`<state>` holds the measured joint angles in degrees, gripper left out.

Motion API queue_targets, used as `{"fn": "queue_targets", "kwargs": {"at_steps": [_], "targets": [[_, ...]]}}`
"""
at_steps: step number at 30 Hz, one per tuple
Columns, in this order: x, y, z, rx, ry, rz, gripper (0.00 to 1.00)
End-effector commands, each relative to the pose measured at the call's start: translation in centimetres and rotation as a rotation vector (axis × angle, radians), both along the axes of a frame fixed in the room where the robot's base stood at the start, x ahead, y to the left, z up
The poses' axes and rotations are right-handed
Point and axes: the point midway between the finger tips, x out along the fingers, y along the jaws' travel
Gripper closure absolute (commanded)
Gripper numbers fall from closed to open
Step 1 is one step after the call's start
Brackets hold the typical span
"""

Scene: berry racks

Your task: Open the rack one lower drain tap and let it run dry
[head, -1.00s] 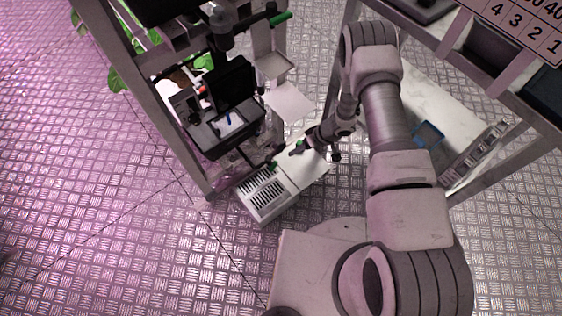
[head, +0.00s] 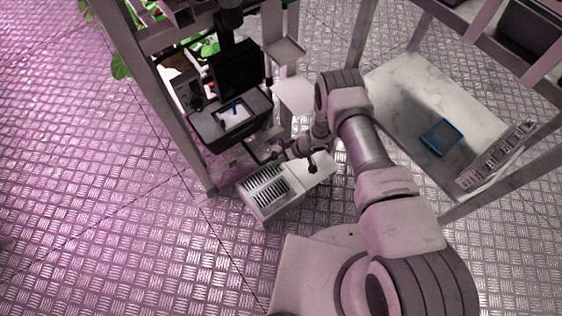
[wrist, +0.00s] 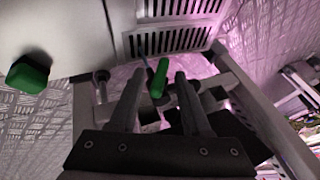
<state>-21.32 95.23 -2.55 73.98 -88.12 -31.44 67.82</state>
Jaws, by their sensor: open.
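The green tap handle (wrist: 159,78) of the rack's low drain tap shows between the two fingers of my gripper (wrist: 160,84) in the wrist view. The fingers stand apart on either side of it, and I cannot tell whether they touch it. In the head view my gripper (head: 276,153) is low beside the rack post, above the white slotted box (head: 290,201), and hides the handle. A second green piece (wrist: 28,75) shows at the left of the wrist view. Whether water runs from the tap cannot be seen.
A black tank (head: 228,125) with a bluish item in it hangs in the rack just beyond my gripper. The rack post (head: 165,105) stands to the left. A bench shelf with a blue tray (head: 441,138) is at right. The metal floor (head: 90,220) at left is clear.

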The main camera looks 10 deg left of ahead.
Motion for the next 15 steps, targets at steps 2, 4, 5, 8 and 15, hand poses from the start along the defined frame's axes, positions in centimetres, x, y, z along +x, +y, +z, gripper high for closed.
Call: {"fn": "queue_targets", "kwargs": {"at_steps": [2, 4, 5, 8, 15], "targets": [[-0.02, 0.11, -0.18, 0.0, 0.0, 0.0, 0.53], [-0.02, 0.13, -0.17, 0.0, 0.0, 0.0, 0.53], [-0.02, 0.13, -0.16, 0.0, 0.0, 0.0, 0.53], [-0.02, 0.13, -0.13, 0.0, 0.0, 0.0, 0.53], [-0.01, 0.11, -0.12, 0.0, 0.0, 0.0, 0.92]]}}
